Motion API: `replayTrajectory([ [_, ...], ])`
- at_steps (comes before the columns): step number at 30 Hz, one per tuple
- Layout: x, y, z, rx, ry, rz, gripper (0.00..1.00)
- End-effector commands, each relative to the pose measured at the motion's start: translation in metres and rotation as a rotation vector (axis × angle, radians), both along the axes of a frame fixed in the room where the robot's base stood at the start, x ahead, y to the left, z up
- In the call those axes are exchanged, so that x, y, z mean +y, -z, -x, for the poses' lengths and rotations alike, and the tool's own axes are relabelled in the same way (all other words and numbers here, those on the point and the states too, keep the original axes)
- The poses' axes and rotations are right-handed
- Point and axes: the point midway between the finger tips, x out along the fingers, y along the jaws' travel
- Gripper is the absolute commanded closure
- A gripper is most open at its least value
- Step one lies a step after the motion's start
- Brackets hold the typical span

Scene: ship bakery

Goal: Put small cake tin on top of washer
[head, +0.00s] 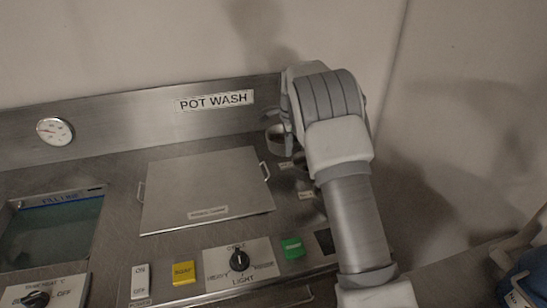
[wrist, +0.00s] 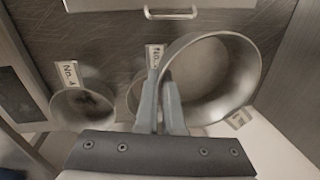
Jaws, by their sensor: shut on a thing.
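My gripper (wrist: 163,85) is shut on the left wall of a round, open metal tin, which I take as the small cake tin (wrist: 248,85). One finger is inside the rim and one outside. In the head view part of the tin (head: 276,142) shows left of my gripper, whose fingers are hidden by the wrist. I cannot tell whether the tin is clear of the surface. The washer (head: 110,150) is a steel counter unit marked POT WASH. Its flat square lid (head: 205,190) lies left of the tin, with nothing on it.
In the wrist view a smaller round tin (wrist: 82,125) sits left, by a number label (wrist: 68,73). Another round rim (wrist: 132,97) is partly behind my fingers. A lid handle (head: 265,171) faces the tins. Switches and a dial (head: 239,260) line the front; a green-windowed basin (head: 55,235) is left.

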Motion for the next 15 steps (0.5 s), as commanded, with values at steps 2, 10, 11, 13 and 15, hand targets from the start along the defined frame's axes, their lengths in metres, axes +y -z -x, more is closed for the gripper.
replayTrajectory([
  [2, 0.002, 0.007, -0.012, -0.001, 0.0, 0.0, 1.0],
  [10, 0.007, 0.026, -0.043, -0.001, 0.0, 0.0, 1.0],
  [11, 0.008, 0.027, -0.046, -0.002, 0.0, 0.0, 1.0],
  [13, 0.009, 0.032, -0.053, -0.001, 0.0, -0.001, 1.0],
  [15, 0.01, 0.034, -0.059, -0.002, 0.001, 0.0, 1.0],
])
